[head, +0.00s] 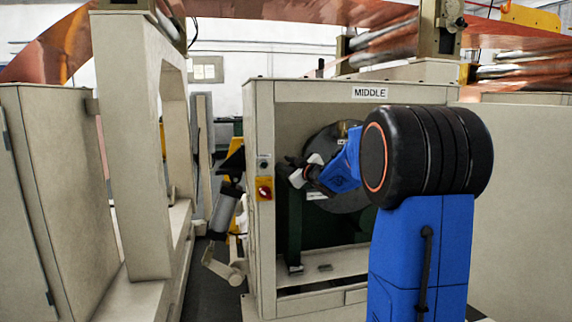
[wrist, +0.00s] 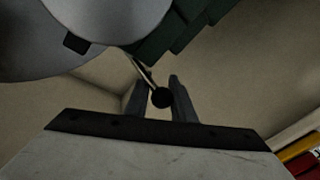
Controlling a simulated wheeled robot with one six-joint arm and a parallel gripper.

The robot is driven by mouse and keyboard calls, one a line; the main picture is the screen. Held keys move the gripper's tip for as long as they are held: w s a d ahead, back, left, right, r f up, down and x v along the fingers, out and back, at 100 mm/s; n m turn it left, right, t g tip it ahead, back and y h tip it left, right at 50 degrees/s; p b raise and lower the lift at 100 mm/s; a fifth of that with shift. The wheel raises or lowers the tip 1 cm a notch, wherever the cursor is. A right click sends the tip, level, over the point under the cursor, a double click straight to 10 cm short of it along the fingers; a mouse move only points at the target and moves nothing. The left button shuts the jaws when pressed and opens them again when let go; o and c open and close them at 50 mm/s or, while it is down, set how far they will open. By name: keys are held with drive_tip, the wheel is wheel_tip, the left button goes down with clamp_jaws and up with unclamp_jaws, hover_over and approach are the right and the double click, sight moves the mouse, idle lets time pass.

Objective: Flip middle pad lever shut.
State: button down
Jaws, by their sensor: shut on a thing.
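The cabinet labelled MIDDLE (head: 370,93) stands open in front of me. My arm reaches into its opening. In the wrist view, the lever shows as a thin metal rod (wrist: 146,76) ending in a round black knob (wrist: 161,97). My gripper (wrist: 158,100) is shut on this knob, with one dark finger on each side of it. The rod runs up and left from the knob, next to a large grey disc (wrist: 100,18). In the head view, my gripper (head: 290,167) is small and dark inside the cabinet, and the lever cannot be made out there.
A dark round plate (head: 345,195) sits behind my wrist inside the cabinet. A yellow box with a red switch (head: 264,189) is on the left post. Dark green blocks (wrist: 185,28) are close to the lever. A pale frame (head: 130,150) stands at left. Copper foil (head: 300,10) runs overhead.

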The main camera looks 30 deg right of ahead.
drive_tip(key=shift+s+d+f+n+g+y, duration=0.15)
drive_tip(key=shift+s+n+y, duration=0.25)
drive_tip(key=shift+y, duration=0.45)
drive_tip(key=shift+s+a+f+n+g+y, duration=0.1)
drive_tip(key=shift+s+f+n+g+y, duration=0.05)
drive_tip(key=shift+n+y, duration=0.6)
drive_tip(key=shift+s+f+n+y, duration=0.1)
drive_tip(key=shift+s+n+y, duration=0.2)
drive_tip(key=shift+y, duration=0.5)
drive_tip(key=shift+g, duration=0.3)
drive_tip(key=c, duration=1.6)
unclamp_jaws()
drive_tip(key=shift+w, duration=0.1)
drive_tip(key=v, duration=1.7)
drive_tip(key=shift+s, duration=0.25)
